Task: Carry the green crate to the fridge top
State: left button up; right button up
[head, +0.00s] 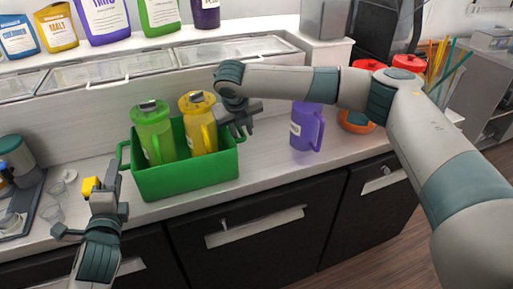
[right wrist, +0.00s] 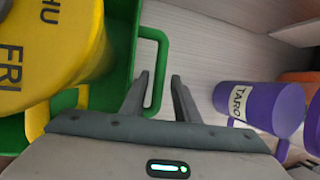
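The green crate (head: 190,180) stands on the counter, near its front edge. It holds a green-lidded pitcher (head: 154,135) and a yellow pitcher (head: 200,130), both upright. My right gripper (head: 242,127) is at the crate's right end. In the right wrist view its two fingers (right wrist: 160,92) are apart, with the crate's green handle (right wrist: 160,45) passing between the tips; a gap shows beside the handle. My left gripper (head: 114,175) is beside the crate's left handle (head: 121,155). Its finger gap is too small to make out, and I cannot tell whether it touches the handle.
A purple pitcher labelled TARO (head: 307,127) stands right of the crate, with an orange-red container (head: 356,120) behind it. Small clear cups (head: 55,190) and a machine (head: 20,165) stand at the left. Lidded bins (head: 130,66) line the back.

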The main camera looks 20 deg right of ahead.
jog(key=shift+a, duration=0.1)
jog(key=shift+s+a+r, duration=0.1)
jog(key=shift+s+r, duration=0.05)
jog(key=shift+r, duration=0.3)
jog(key=v, duration=1.1)
jog(key=shift+s+f, duration=0.15)
jog(key=shift+s, duration=0.05)
